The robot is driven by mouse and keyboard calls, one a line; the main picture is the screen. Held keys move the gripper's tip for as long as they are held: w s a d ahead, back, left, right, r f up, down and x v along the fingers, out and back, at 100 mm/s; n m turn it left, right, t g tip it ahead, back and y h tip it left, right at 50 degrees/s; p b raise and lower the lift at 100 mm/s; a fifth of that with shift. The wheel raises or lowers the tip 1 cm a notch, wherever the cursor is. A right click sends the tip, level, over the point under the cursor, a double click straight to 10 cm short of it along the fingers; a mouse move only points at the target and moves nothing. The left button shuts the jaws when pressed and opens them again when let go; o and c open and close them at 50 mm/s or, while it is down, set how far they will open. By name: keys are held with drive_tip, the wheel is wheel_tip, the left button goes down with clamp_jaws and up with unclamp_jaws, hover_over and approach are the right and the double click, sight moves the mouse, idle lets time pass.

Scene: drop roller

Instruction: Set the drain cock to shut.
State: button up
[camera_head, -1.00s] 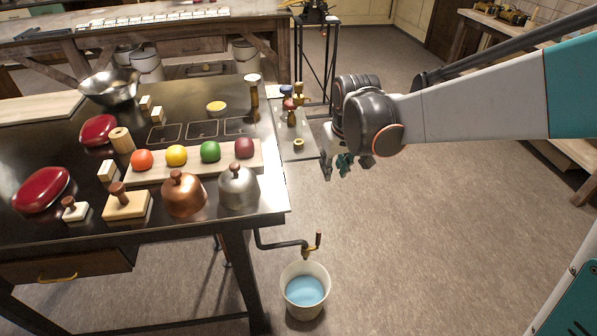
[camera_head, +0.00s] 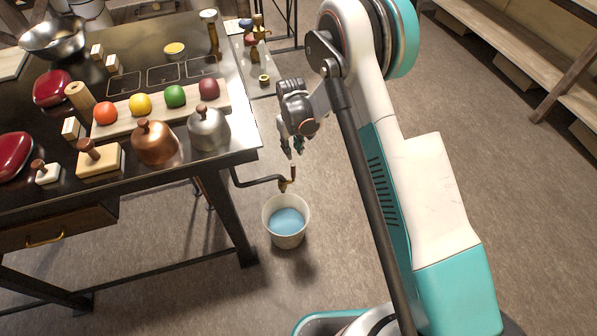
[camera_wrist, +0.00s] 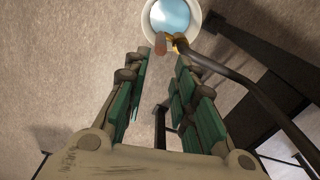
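The drain cock (camera_head: 284,185) is a small brass valve at the end of a dark bent pipe (camera_head: 255,181) beside the table. Its reddish-brown handle (camera_head: 293,172) stands upright in the head view. A white bucket (camera_head: 267,215) with blue liquid stands beneath it. My gripper (camera_head: 293,150) is just above the handle, pointing down. In the wrist view my gripper (camera_wrist: 163,58) is open and empty, with green-padded fingers apart. The handle (camera_wrist: 160,43) and brass cock (camera_wrist: 180,41) show just beyond the fingertips; contact cannot be told.
The dark table (camera_head: 225,160) stands close left of my gripper, with a silver bell (camera_head: 209,130) and a copper bell (camera_head: 155,145) near its edge. Its leg (camera_head: 228,215) is beside the bucket. Open floor lies right of the bucket.

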sight(293, 172)
wheel_tip(293, 172, down, 15)
drive_tip(key=b, duration=0.5)
drive_tip(key=shift+s+r, duration=0.1)
drive_tip(key=shift+r, duration=0.1)
clamp_jaws()
